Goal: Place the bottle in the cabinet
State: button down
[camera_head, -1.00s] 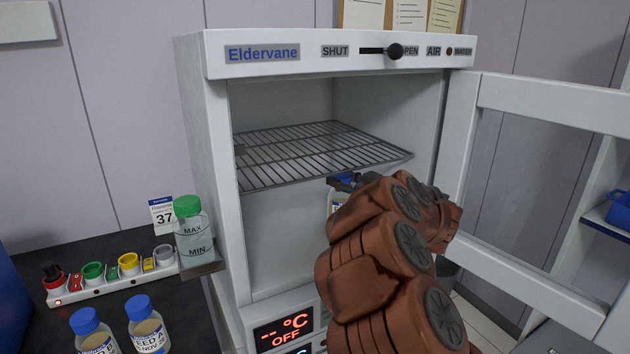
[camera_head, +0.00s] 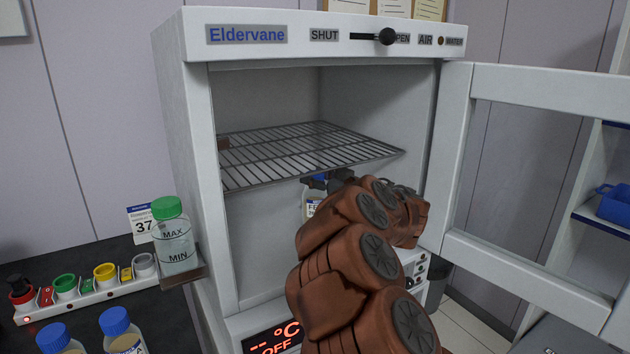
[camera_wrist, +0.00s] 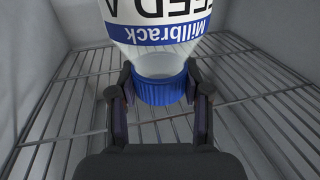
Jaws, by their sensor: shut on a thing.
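The bottle (camera_head: 309,206) has a blue cap and a white and blue label. The cabinet door (camera_head: 455,150) stands open to the right. My arm hides the lower right of the opening, and the bottle's base is hidden.
A green-capped jar (camera_head: 172,238) sits on a small bracket at the cabinet's left side. Two blue-capped bottles (camera_head: 122,335) stand on the dark counter at lower left, near a strip of coloured holders (camera_head: 85,290). Wire bars (camera_wrist: 75,110) surround the bottle in the wrist view.

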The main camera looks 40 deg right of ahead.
jog(key=shift+f, duration=0.1)
jog(key=c, duration=0.5)
grip_release()
jog(key=shift+f, duration=0.1)
jog(key=shift+s+r, duration=0.2)
jog(key=shift+s, duration=0.05)
jog(key=s, duration=0.3)
jog(key=s+d, duration=0.1)
jog(key=s, duration=0.7)
jog(key=shift+s+d+b, duration=0.2)
jog(key=shift+d+b, duration=0.15)
jog(key=shift+b, duration=0.05)
